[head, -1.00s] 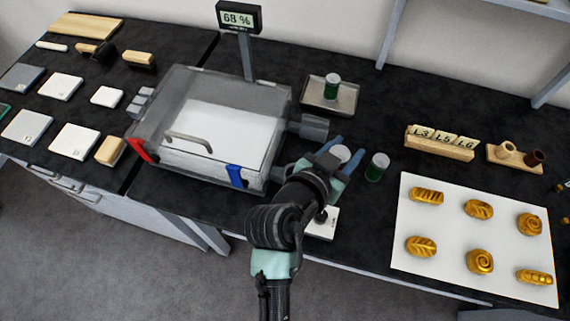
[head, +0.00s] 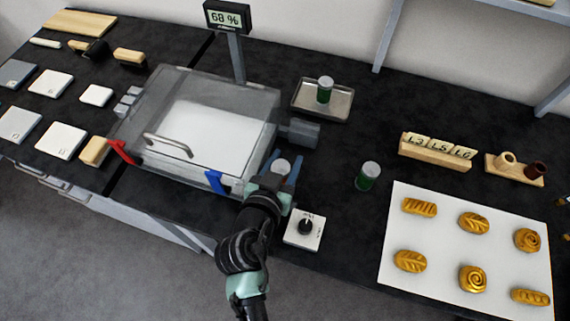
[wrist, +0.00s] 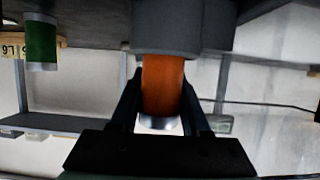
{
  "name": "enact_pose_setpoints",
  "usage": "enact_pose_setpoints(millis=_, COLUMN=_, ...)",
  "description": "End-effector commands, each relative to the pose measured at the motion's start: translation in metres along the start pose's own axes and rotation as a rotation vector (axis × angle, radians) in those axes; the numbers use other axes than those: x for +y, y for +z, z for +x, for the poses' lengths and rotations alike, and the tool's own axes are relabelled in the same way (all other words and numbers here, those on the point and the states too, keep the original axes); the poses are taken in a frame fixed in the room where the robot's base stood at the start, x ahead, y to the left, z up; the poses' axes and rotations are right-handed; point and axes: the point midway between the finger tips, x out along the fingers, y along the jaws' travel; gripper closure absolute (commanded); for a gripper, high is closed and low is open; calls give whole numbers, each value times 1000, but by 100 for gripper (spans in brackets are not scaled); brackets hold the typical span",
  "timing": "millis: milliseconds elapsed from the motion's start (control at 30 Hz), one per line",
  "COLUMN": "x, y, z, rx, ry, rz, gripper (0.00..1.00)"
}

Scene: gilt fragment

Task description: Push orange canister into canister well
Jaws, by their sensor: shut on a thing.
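My gripper (head: 282,172) is shut on the orange canister, by the right front corner of the glass-lidded chamber (head: 195,130). In the head view only the canister's pale round top (head: 281,165) shows between the blue fingers. In the wrist view, which is upside down, the orange body (wrist: 163,88) stands between the fingers (wrist: 160,105). Its lower end meets a dark grey cylinder (wrist: 182,28), which looks like the canister well. The canister looks upright and in line with it; how deep it sits inside I cannot tell. My gripper hides this cylinder in the head view.
A green canister (head: 368,176) stands to the right of my gripper; another (head: 325,90) stands on a metal tray (head: 338,107). A dial panel (head: 305,230) lies just in front. A grey cylinder (head: 303,132) juts from the chamber's right side. Breads lie on a white sheet (head: 445,240).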

Motion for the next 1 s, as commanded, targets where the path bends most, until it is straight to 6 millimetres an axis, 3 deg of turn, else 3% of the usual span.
enact_pose_setpoints(millis=100, x=0, y=14, z=6, rx=-1, ry=0, rz=-1, gripper=100)
enact_pose_setpoints(millis=533, x=0, y=20, z=9, rx=1, ry=-1, rz=1, gripper=100)
enact_pose_setpoints(millis=567, x=0, y=20, z=9, rx=1, ry=0, rz=1, gripper=52)
enact_pose_setpoints(millis=700, x=0, y=19, z=8, rx=1, ry=0, rz=1, gripper=27)
enact_pose_setpoints(millis=1000, x=0, y=18, z=8, rx=1, ry=0, rz=0, gripper=24)
